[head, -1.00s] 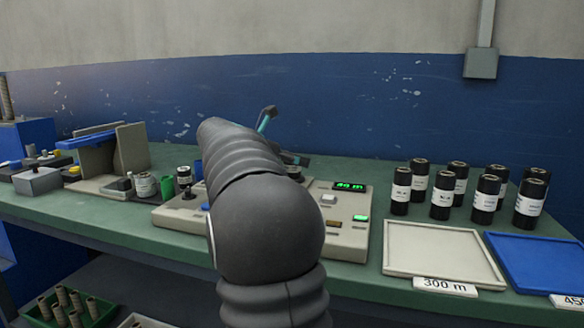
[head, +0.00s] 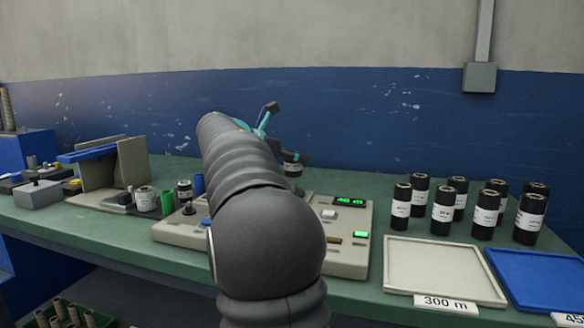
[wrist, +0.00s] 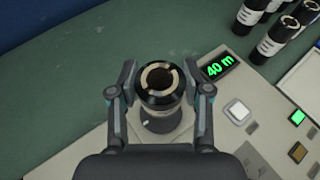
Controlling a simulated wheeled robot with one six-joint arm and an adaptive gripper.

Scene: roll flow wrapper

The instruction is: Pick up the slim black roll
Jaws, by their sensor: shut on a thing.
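A black roll with a pale, ring-shaped top (wrist: 160,82) stands upright between the fingers of my gripper (wrist: 160,92) in the wrist view. My gripper is shut on it, one finger on each side. A round grey part of the machine shows beneath it; whether the roll touches that part I cannot tell. In the head view my arm hides most of my gripper (head: 280,135), and a part of the held roll (head: 292,168) shows just right of the arm.
The grey machine (head: 343,240) has a green "40 m" display (head: 350,201) and buttons. Several labelled black rolls (head: 442,210) stand at the right, behind an empty pale tray (head: 440,268) marked 300 m and a blue tray (head: 545,278). A small black-and-white roll (head: 185,191) stands left of my arm.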

